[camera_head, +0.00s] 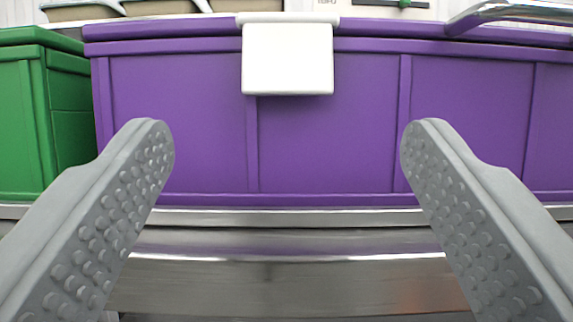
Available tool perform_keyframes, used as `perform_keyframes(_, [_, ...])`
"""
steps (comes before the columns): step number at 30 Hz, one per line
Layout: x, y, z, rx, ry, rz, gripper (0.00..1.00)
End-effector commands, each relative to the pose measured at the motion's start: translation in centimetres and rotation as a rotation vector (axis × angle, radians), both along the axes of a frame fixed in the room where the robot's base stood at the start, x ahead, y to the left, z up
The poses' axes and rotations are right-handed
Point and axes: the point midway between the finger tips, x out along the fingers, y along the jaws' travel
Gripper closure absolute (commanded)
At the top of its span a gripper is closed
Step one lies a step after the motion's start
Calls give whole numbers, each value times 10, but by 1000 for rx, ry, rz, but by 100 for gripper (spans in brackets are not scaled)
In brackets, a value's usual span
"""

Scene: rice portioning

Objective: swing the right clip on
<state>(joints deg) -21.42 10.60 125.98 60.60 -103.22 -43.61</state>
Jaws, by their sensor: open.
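A purple box (330,140) with a purple lid rim stands across the middle of the view. A white clip (288,60) hangs flat over the upper front of the box, a little left of the picture's middle. It is the only clip I can make out; I cannot tell whether it is the right one. My gripper (286,140) is open and empty. Its two grey studded fingers stand at the left and right of the picture, with the clip above and between their tips. The far side of the box is hidden.
A green box (40,115) stands close at the left. A steel ledge (300,217) runs below the purple box. A shiny metal handle (510,13) shows at the top right. Brown-topped containers (160,7) and a white panel (385,10) are behind.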

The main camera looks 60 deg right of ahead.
Motion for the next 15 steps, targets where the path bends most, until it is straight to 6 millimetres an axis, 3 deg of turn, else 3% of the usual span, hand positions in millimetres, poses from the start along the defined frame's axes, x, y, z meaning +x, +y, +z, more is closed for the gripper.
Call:
perform_keyframes(9, [-29, 45, -30, -1, 2, 3, 27])
perform_keyframes(15, [-40, 59, -41, 0, 0, 2, 27])
